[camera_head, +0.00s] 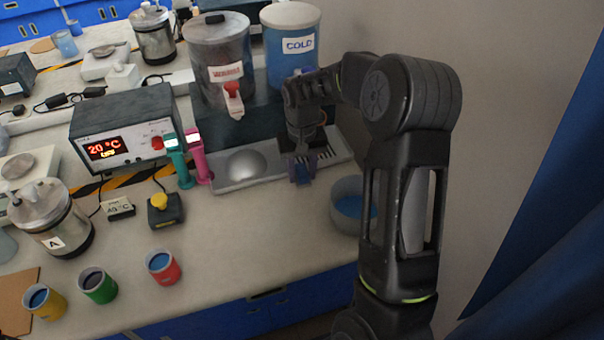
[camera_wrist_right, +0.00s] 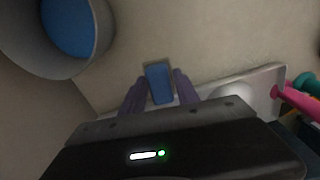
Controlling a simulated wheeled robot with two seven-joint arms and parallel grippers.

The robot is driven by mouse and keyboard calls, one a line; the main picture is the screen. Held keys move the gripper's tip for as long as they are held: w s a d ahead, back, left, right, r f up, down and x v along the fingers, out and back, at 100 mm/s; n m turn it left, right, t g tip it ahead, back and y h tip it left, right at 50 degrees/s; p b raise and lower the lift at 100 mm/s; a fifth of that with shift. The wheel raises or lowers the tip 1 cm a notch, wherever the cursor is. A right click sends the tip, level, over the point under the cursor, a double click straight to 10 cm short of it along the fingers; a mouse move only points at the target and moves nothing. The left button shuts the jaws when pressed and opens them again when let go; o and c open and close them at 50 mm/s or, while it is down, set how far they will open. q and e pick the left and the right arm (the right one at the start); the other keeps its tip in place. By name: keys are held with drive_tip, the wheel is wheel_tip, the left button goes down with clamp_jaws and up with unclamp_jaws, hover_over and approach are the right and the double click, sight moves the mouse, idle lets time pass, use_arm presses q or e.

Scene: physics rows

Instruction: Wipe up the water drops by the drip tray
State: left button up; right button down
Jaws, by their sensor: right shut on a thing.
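My right gripper (camera_head: 302,176) reaches down at the front edge of the grey drip tray (camera_head: 226,186). In the right wrist view its purple fingers (camera_wrist_right: 158,82) are shut on a small blue block with a greyish edge (camera_wrist_right: 158,88), which looks like a sponge or cloth pad. The block is low over the pale counter; I cannot tell whether it touches it. I cannot make out water drops; the gripper hides part of the counter. My left gripper is not in view.
A grey bowl with blue contents (camera_head: 345,190) stands right of the gripper. The WARM dispenser (camera_head: 218,55) and COLD dispenser (camera_head: 291,25) stand behind the tray. Teal (camera_head: 178,162) and pink (camera_head: 198,158) handled things stand at its left.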

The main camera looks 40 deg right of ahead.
drive_tip(key=shift+r+p, duration=0.8)
drive_tip(key=shift+r, duration=0.65)
